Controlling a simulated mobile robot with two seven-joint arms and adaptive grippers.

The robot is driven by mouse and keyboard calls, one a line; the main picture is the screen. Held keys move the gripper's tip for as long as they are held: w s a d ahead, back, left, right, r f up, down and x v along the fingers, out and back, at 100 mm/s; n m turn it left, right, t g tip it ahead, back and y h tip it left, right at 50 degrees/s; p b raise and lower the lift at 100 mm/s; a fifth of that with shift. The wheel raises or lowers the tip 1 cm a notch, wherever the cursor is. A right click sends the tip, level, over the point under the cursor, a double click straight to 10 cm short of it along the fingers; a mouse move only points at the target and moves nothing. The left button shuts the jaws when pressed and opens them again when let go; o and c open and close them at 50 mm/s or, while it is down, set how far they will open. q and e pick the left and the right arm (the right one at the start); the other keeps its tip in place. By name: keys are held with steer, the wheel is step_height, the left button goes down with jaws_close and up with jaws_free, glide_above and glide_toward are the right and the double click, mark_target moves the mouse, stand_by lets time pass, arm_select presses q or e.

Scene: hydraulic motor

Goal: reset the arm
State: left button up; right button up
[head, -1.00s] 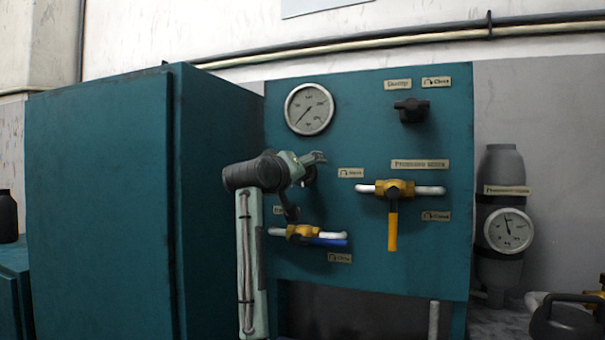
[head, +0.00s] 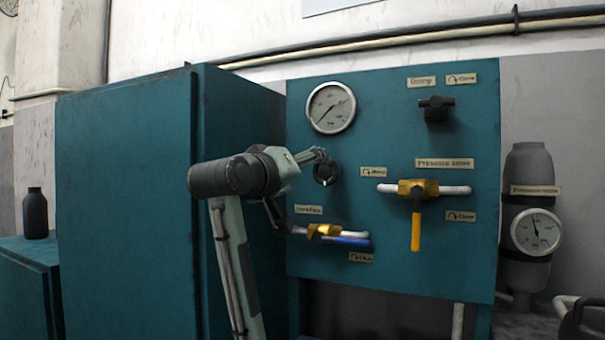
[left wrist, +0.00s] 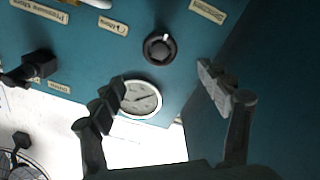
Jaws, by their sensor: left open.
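My left arm comes up in front of the teal panel (head: 390,110) in the head view. My left gripper (head: 320,154) is just above and left of a black round knob (head: 326,174). In the left wrist view, my left gripper (left wrist: 163,88) has its two fingers spread wide with nothing between them. The same knob (left wrist: 160,48) shows beyond the fingertips, apart from them. My right gripper is not in view.
The panel carries a gauge (head: 331,107), a black valve handle (head: 435,108), a yellow-handled valve (head: 416,230) and a blue-handled valve (head: 348,241) close to my forearm. A teal cabinet (head: 125,200) stands at left. A grey cylinder with a gauge (head: 536,232) stands at right.

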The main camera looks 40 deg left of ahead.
mark_target(324, 171)
arm_select(q)
steer(key=shift+w, duration=0.1)
stand_by(0.4)
steer(key=x, duration=1.2)
